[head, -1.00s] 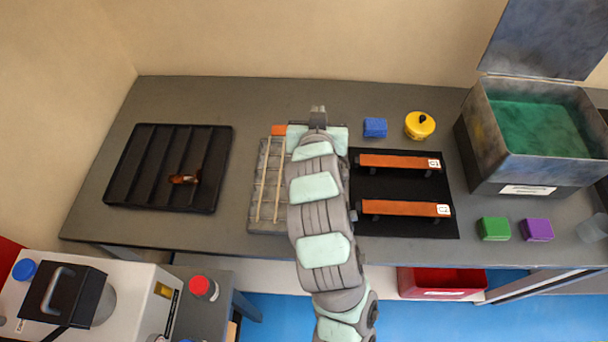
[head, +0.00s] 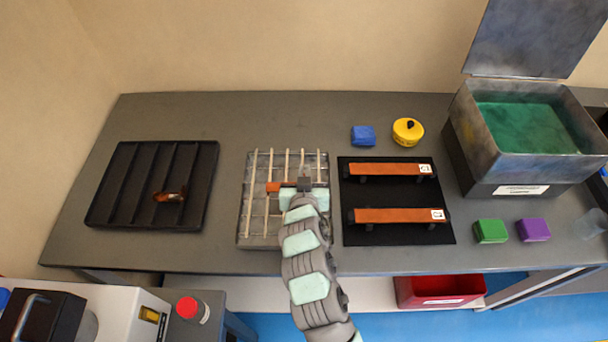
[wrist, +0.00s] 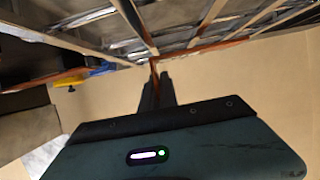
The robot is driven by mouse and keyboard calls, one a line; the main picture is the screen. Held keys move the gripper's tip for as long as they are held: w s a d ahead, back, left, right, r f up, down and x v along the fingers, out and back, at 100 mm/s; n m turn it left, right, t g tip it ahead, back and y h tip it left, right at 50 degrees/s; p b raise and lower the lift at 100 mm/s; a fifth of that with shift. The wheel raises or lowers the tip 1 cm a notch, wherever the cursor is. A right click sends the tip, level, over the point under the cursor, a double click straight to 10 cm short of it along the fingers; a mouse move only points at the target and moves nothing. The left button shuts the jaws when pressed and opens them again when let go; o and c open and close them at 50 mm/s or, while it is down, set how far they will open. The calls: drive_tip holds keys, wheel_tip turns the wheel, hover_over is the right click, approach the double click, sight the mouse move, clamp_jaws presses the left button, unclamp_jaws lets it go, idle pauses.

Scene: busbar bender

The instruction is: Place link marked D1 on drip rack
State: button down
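My gripper (head: 304,185) is over the middle of the drip rack (head: 243,235), a grey grid tray with pale rods. It appears shut on a copper link (head: 274,187), whose end sticks out to the left in the head view. In the wrist view the dark fingers (wrist: 156,88) meet the copper link (wrist: 205,49) close to the rack's rods (wrist: 133,22). The link's marking is not visible, and I cannot tell whether it touches the rack. Two other copper bars with white labels, a rear bar (head: 385,169) and a front bar (head: 395,215), lie on a black mat (head: 400,236).
A black slotted tray (head: 130,185) with a small copper-coloured piece stands left. A blue block (head: 363,135) and yellow canister (head: 408,130) stand behind the mat. A green-filled open tank (head: 520,168), green block (head: 490,231) and purple block (head: 534,230) are right. Bare table separates tray and rack.

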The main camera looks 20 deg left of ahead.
drive_tip(key=shift+f, duration=0.35)
drive_tip(key=c, duration=2.1)
unclamp_jaws()
drive_tip(key=shift+f, duration=0.1)
drive_tip(key=o, duration=0.5)
drive_tip(key=shift+c, duration=0.2)
